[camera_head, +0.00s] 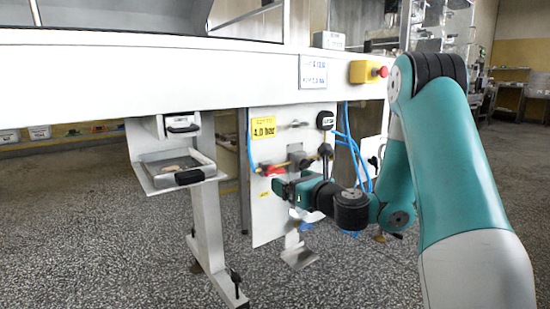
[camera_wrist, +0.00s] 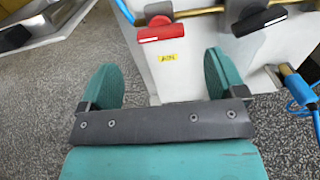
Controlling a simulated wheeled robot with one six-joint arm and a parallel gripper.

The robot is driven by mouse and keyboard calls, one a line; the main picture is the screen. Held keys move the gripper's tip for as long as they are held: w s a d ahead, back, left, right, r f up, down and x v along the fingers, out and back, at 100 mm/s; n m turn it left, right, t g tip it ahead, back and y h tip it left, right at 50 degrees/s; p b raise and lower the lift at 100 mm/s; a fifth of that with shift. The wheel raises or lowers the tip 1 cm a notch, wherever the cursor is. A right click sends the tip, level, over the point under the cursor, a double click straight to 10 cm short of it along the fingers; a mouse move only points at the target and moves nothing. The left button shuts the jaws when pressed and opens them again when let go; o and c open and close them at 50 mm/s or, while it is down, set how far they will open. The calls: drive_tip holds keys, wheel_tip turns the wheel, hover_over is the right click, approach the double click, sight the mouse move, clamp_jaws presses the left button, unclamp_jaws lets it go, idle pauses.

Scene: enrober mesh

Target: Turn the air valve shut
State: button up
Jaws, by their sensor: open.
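The air valve has a red handle (camera_wrist: 160,30) on a brass pipe, above a small yellow label (camera_wrist: 171,57) that seems to read AIR. The red handle lies sideways in the head view (camera_head: 273,170). My gripper (camera_wrist: 160,72) is open and empty, its two teal fingers spread apart. The red handle appears beyond the fingertips, roughly between them and not touched as far as I can see. In the head view my gripper (camera_head: 280,188) is just below and right of the red handle, in front of the white panel (camera_head: 268,222).
A second valve with a black handle (camera_wrist: 258,18) sits right of the red one on the same pipe. Blue hoses (camera_head: 352,150) hang to the right. A drip tray (camera_head: 150,178) projects at the left. A yellow box with a red button (camera_head: 366,72) is above.

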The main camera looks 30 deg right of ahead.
sight(277, 174)
drive_tip(key=w+p, duration=0.4)
drive_tip(key=w, duration=0.2)
drive_tip(key=shift+w+a+r, duration=0.1)
drive_tip(key=shift+w+a, duration=0.05)
drive_tip(key=shift+w, duration=0.7)
drive_tip(key=c, duration=0.9)
